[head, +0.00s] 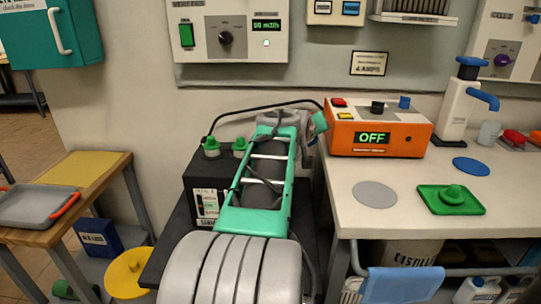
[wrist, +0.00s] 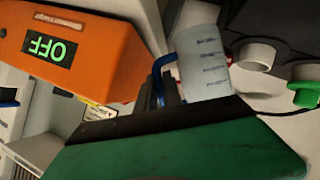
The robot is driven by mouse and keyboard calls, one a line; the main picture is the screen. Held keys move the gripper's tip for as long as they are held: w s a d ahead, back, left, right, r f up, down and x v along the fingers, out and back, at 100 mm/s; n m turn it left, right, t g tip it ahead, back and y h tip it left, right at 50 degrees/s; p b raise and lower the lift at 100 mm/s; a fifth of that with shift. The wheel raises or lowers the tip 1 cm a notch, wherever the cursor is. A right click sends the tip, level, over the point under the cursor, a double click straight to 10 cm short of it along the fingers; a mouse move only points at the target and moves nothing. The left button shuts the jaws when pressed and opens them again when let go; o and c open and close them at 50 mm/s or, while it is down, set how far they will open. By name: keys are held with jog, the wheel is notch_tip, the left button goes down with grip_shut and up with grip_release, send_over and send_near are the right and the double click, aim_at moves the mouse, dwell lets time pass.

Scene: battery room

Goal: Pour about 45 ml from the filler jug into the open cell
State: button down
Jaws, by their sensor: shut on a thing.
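The filler jug (wrist: 203,68) is clear with dark level marks and a blue handle (wrist: 160,76). My gripper (wrist: 170,92) is shut on the jug at its handle side. In the wrist view, a round white cell port (wrist: 257,54) lies just right of the jug. A second white port and a green cap (wrist: 304,95) are farther right. The black battery (head: 205,170) shows in the head view with green caps (head: 211,147) on top. My arm hides the jug, gripper and open cell there. I cannot tell the jug's liquid level or any pouring.
An orange box (head: 378,128) reading OFF stands on the white bench (head: 400,215), close beside the arm; it also shows in the wrist view (wrist: 75,50). A green tray (head: 432,209) holds a green cap (head: 453,194). A blue-handled dispenser (head: 458,105) stands farther right. A black cable (head: 262,107) arches behind the battery.

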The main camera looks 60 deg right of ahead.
jog(key=shift+w+a+r+n+g+p, duration=0.1)
jog(key=shift+w+r+n+g+p, duration=0.25)
jog(key=shift+r, duration=0.2)
jog(key=shift+w+a+r+n+g+p, duration=0.15)
jog(key=shift+w+r+n+p, duration=0.15)
jog(key=shift+w+r, duration=0.2)
jog(key=shift+w+n+g+h+p, duration=0.4)
jog(key=shift+n+g+p, duration=0.15)
jog(key=shift+p, duration=0.1)
jog(key=shift+w+a+f+n+g+p, duration=0.15)
jog(key=shift+w+n+g+p, duration=0.35)
jog(key=shift+n+p, duration=0.2)
jog(key=shift+w+r+n+h+p, duration=0.25)
jog(key=shift+r+n+h+p, duration=0.05)
jog(key=shift+h+p, duration=0.1)
jog(key=shift+s, duration=0.3)
dwell(0.5)
jog(key=shift+w+r+n+g+p, duration=0.45)
jog(key=shift+r+n+p, duration=0.05)
jog(key=shift+p, duration=0.45)
dwell(1.2)
